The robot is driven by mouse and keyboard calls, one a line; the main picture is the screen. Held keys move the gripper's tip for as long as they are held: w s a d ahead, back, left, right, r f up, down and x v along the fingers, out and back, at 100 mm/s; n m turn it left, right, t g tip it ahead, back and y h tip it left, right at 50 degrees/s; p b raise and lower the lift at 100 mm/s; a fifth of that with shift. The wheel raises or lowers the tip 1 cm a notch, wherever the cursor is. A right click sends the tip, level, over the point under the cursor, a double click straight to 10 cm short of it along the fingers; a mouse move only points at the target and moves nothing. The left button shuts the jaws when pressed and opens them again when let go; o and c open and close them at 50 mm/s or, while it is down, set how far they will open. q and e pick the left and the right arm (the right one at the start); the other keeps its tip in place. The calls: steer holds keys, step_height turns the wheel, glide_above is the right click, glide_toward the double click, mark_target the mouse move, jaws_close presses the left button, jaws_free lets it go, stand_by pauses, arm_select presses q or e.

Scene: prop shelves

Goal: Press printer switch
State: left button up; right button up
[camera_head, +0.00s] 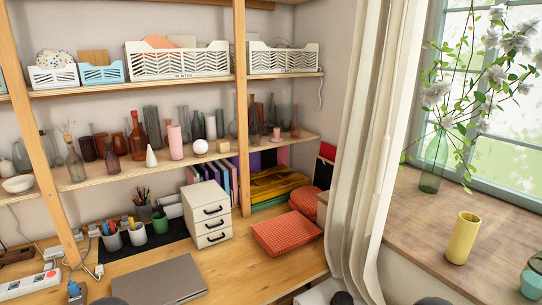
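I cannot make out a printer or its switch in the head view. A white object (313,297) shows only in part at the bottom edge, below the desk's right end, and I cannot tell what it is. A white power strip (27,286) with a red part lies at the desk's left front. Neither of my grippers can be made out. Dark rounded shapes at the bottom edge are cut off, and I cannot tell what they are.
The wooden desk (255,276) holds a flat grey item (160,282), pen cups (137,234), a white drawer box (207,216) and a red patterned box (286,234). Shelves with vases stand behind. A curtain (365,130) and a sill with a yellow vase (463,238) are right.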

arm_select(q)
steer(key=shift+w, duration=0.1)
jaws_close()
stand_by(1.3)
